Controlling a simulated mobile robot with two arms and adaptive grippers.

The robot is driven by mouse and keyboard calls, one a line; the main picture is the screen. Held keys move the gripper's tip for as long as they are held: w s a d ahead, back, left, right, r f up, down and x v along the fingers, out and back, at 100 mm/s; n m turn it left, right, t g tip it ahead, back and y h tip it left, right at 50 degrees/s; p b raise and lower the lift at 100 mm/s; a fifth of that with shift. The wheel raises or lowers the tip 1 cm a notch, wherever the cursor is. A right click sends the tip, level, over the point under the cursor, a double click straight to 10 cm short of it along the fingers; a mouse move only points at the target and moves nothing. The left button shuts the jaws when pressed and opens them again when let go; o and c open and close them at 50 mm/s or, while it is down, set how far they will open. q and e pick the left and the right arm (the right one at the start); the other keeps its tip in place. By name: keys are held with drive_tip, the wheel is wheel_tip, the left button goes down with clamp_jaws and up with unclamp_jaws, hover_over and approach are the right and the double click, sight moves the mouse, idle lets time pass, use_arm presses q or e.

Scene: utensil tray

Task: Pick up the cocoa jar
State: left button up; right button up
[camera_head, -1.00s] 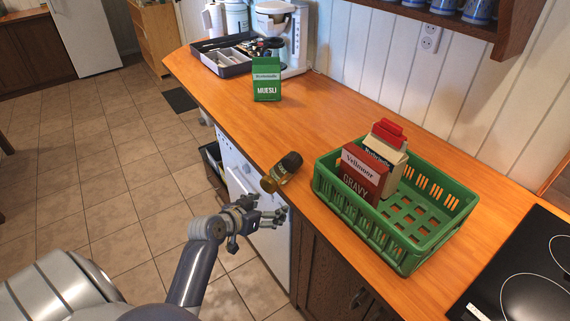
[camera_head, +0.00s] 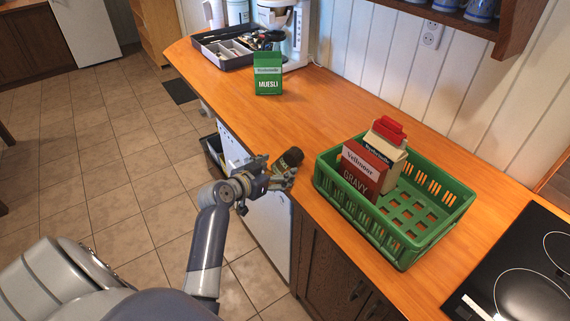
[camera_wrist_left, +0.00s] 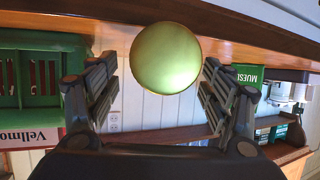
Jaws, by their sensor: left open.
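The cocoa jar (camera_head: 290,157), dark and amber, lies on its side at the counter's front edge, left of the green crate. Its round gold end (camera_wrist_left: 166,58) faces the camera in the left wrist view. My left gripper (camera_head: 284,173) is at the jar's near end, in front of the counter edge, and partly hides the jar in the head view. In the left wrist view its fingers are spread on both sides of the gold end. Contact is not visible. My right gripper is not in view.
The green crate (camera_head: 424,245) holds a red gravy box (camera_head: 362,173) and a cream carton with a red top (camera_head: 387,145). A green muesli box (camera_head: 268,75) stands farther back, before a utensil tray (camera_head: 229,62) and a coffee machine. The counter (camera_head: 235,115) between is clear.

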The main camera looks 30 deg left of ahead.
use_arm(q)
drive_tip(key=shift+f+p+x, duration=0.25)
drive_tip(key=shift+p+x, duration=0.1)
drive_tip(key=shift+x, duration=1.6)
drive_tip(key=shift+s+a+r, duration=0.1)
drive_tip(key=c, duration=1.3)
